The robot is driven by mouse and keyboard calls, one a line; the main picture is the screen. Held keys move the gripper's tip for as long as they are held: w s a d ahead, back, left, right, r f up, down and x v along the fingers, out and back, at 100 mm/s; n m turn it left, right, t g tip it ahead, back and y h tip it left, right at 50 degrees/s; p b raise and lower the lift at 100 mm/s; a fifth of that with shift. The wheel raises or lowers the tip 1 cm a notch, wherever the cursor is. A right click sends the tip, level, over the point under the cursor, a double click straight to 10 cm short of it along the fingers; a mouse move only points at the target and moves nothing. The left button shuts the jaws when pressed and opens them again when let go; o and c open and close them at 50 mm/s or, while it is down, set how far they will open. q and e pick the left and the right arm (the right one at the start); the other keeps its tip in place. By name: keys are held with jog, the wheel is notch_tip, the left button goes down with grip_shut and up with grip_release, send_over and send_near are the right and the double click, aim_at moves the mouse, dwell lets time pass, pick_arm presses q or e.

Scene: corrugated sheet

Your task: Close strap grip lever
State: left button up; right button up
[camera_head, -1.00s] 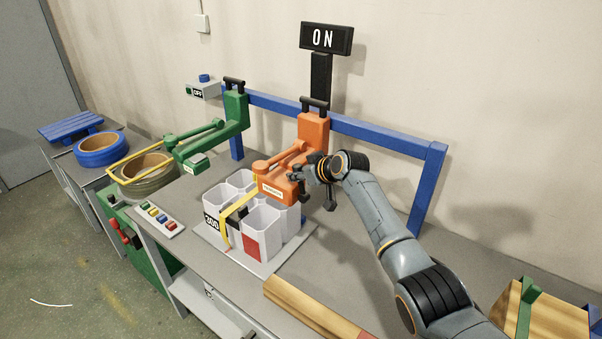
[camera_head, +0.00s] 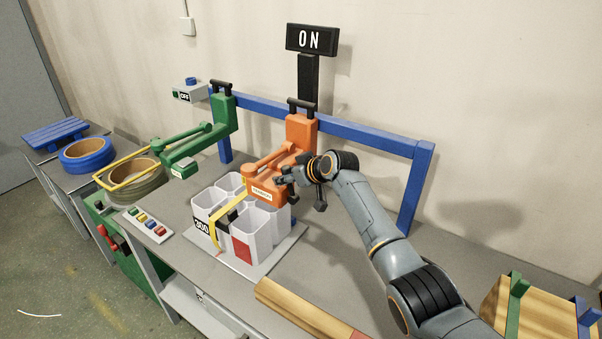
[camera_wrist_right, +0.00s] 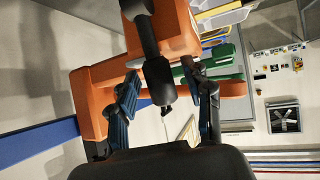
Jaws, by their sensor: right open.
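The orange strap tool (camera_head: 301,135) hangs from the blue rail over a strapped bundle of white tubes (camera_head: 268,223). It also shows in the right wrist view (camera_wrist_right: 178,28). My right gripper (camera_head: 300,181) is at the right side of the tool's front end. In the right wrist view, a black lever with a thick cylindrical grip (camera_wrist_right: 158,68) lies between the two spread fingers of my right gripper (camera_wrist_right: 160,72). Whether a finger touches the lever is unclear. My left gripper is out of view.
A green strap tool (camera_head: 200,146) hangs to the left. The blue rail (camera_head: 370,145) runs behind. An ON sign (camera_head: 313,40) stands at the back. A button panel (camera_head: 147,224) and wooden beams (camera_head: 305,314) lie on the bench. Bare bench top lies right of the bundle.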

jog(key=v, duration=1.1)
jog(key=shift+r, duration=0.15)
jog(key=shift+s+d, duration=0.1)
